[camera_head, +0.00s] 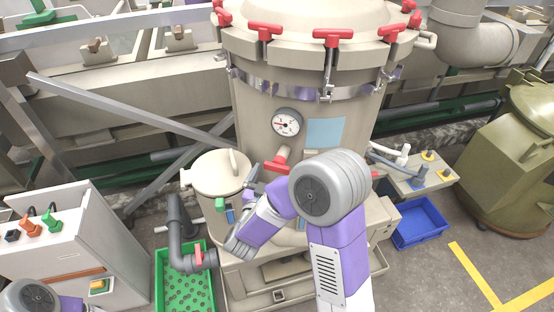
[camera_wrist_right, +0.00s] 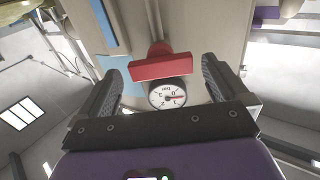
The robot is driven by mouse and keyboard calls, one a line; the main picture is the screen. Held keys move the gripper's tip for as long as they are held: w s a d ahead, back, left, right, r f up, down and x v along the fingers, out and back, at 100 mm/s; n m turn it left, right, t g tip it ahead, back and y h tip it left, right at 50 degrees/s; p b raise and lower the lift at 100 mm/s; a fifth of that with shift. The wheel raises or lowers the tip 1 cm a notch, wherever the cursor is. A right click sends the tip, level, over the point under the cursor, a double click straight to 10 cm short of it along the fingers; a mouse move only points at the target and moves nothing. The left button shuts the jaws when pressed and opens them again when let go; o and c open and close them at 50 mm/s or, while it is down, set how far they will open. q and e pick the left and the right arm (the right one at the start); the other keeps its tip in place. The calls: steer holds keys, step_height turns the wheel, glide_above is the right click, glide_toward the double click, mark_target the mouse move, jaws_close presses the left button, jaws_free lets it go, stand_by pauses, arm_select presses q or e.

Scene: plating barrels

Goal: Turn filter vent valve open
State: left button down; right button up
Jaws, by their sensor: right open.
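A red T-shaped valve handle (camera_head: 277,163) sits on the front of the large beige filter tank (camera_head: 250,110), just below a round pressure gauge (camera_head: 287,122). My right gripper (camera_head: 265,175) is at this handle, partly hidden by my own arm in the head view. In the right wrist view, the gripper (camera_wrist_right: 160,72) is open, with the red handle (camera_wrist_right: 165,67) crosswise between its two dark fingers. I see a gap at the left finger; contact at the right finger cannot be told. The gauge (camera_wrist_right: 167,94) shows behind the handle. My left gripper is out of view.
Several red clamp handles (camera_head: 265,31) ring the tank lid. A smaller beige vessel (camera_head: 218,175) stands left of my right arm. A green tray (camera_head: 160,262) and a blue bin (camera_head: 420,238) are on the floor. A control cabinet (camera_head: 70,250) stands at left.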

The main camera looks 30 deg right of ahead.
mark_target(276, 170)
steer(key=x, duration=0.5)
steer(key=c, duration=0.9)
steer(key=shift+o, duration=0.2)
